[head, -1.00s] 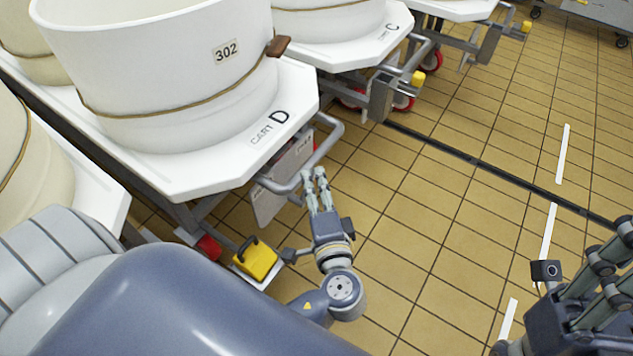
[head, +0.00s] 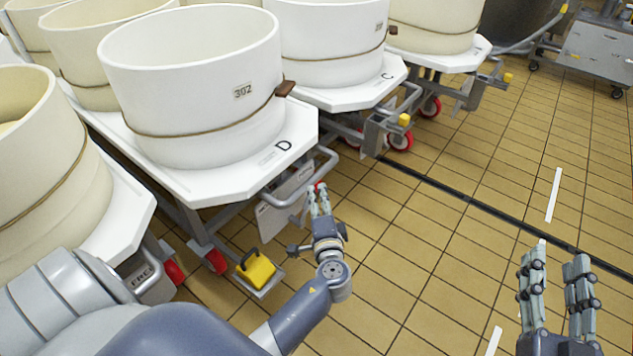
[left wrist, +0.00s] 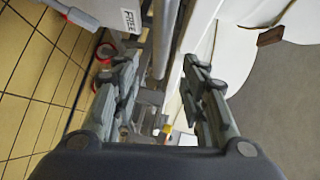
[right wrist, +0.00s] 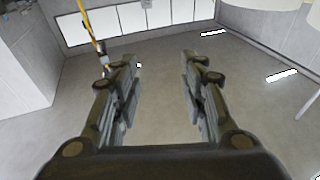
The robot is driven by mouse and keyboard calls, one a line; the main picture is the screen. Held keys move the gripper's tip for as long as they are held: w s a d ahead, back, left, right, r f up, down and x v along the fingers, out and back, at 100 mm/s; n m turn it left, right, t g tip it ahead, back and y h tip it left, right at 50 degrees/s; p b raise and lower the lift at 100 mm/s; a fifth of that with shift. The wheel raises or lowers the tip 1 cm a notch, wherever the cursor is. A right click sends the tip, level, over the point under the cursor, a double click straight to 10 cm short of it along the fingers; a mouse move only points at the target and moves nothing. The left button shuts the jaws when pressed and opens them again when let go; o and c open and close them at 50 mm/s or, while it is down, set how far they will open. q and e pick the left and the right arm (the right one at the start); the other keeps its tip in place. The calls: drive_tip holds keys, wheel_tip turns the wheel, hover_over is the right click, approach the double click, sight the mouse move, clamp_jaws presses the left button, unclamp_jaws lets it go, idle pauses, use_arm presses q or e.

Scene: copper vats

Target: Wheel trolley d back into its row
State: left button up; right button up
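Trolley D (head: 225,183) has a white angular top marked D and carries a cream vat (head: 190,95) labelled 302 with a brown band. Its grey tubular handle (head: 325,168) sticks out at its front right corner. My left gripper (head: 318,200) is just in front of this handle, fingers pointing towards it. In the left wrist view its fingers are spread and a grey bar (left wrist: 162,40) shows between and beyond them; contact cannot be told. A yellow pedal block (head: 256,270) sits low at the trolley's front. My right gripper (head: 555,265) is open and empty, raised over the floor.
Trolley C (head: 350,97) stands behind D, and another trolley with a vat (head: 45,150) stands at left, close to D. A dark floor channel (head: 460,195) and white dashes (head: 554,195) cross the tiles. Tiled floor at right is open. A grey cart (head: 600,50) stands far right.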

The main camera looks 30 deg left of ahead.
sight(315, 183)
use_arm(q)
drive_tip(key=b+x, duration=0.1)
drive_tip(key=x, duration=0.7)
drive_tip(key=shift+w+a+f+b, duration=0.1)
drive_tip(key=shift+w+a+b, duration=0.05)
drive_tip(key=shift+b, duration=0.15)
drive_tip(key=shift+w+a, duration=0.3)
drive_tip(key=shift+w, duration=0.1)
use_arm(e)
drive_tip(key=s+r+t+y, duration=0.1)
drive_tip(key=s+r+t, duration=0.2)
drive_tip(key=r+t, duration=0.2)
drive_tip(key=shift+s+r+y, duration=0.3)
drive_tip(key=shift+r+y, duration=0.1)
drive_tip(key=shift+r, duration=1.2)
drive_tip(key=shift+a, duration=0.1)
use_arm(q)
drive_tip(key=shift+a, duration=0.1)
clamp_jaws()
